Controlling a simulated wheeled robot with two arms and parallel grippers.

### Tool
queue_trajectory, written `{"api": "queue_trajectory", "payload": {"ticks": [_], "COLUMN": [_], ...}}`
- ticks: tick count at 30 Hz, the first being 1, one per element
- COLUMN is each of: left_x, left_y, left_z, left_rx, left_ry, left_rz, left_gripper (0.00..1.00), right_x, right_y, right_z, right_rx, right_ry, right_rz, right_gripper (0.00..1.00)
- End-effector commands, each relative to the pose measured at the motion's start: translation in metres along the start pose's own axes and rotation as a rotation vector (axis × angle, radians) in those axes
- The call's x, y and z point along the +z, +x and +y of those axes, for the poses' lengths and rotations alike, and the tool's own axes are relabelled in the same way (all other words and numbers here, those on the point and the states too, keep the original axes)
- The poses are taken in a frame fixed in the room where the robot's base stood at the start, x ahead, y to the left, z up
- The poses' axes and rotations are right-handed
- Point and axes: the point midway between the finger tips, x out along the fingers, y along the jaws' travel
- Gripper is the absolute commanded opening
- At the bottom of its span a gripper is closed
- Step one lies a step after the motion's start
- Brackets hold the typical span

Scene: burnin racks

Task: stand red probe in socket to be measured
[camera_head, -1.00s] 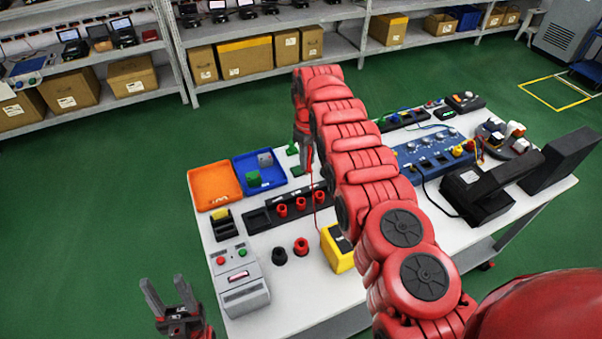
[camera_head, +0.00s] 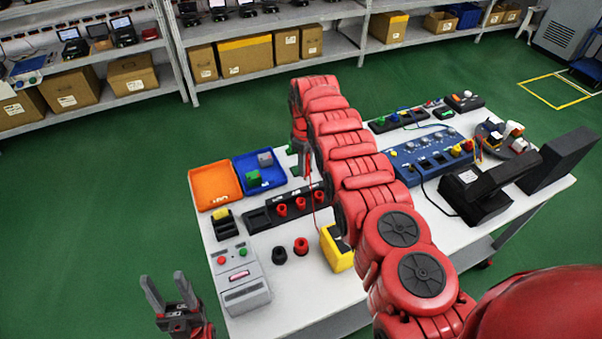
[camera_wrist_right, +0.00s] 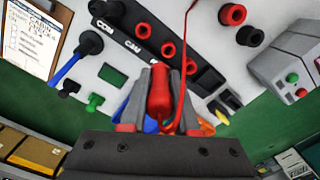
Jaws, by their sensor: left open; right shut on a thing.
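My right gripper (camera_wrist_right: 160,100) is shut on the red probe (camera_wrist_right: 159,92), seen in the right wrist view with its red lead attached. In the head view this gripper (camera_head: 304,168) is over the table behind the black socket strip (camera_head: 258,222). The strip carries red-rimmed sockets (camera_head: 300,203), which also show in the wrist view (camera_wrist_right: 168,49). The probe appears apart from them; its tip is hard to make out. A yellow meter (camera_head: 335,252) stands in front, partly hidden by my arm. My left gripper (camera_head: 164,288) is open and empty, left of the table.
Orange (camera_head: 214,188) and blue (camera_head: 270,182) trays lie at left. A grey button box (camera_head: 241,277) stands at the front left. A blue panel (camera_head: 424,163) and black device (camera_head: 478,195) are at right.

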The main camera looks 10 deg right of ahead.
Motion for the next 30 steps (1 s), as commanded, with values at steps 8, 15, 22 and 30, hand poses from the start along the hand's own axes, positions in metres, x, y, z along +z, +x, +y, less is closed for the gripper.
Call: {"api": "queue_trajectory", "payload": {"ticks": [8,15,22,30], "left_x": [-0.001,-0.001,-0.002,-0.003], "left_y": [0.005,0.007,0.009,0.017], "left_z": [0.0,0.0,-0.001,-0.001], "left_rx": [0.0,0.0,0.0,0.0], "left_ry": [0.0,0.0,0.0,0.0], "left_rz": [0.0,0.0,0.0,0.0], "left_gripper": [0.5,0.5,0.5,0.5], "right_x": [-0.001,0.0,-0.001,-0.003], "right_y": [0.005,0.008,0.011,0.019], "right_z": [-0.001,-0.003,-0.005,-0.01], "right_rx": [0.003,0.002,0.001,0.002], "right_ry": [-0.04,-0.068,-0.089,-0.158], "right_rz": [0.004,0.0,0.001,0.005], "right_gripper": [0.0,0.0,0.0,0.0]}}
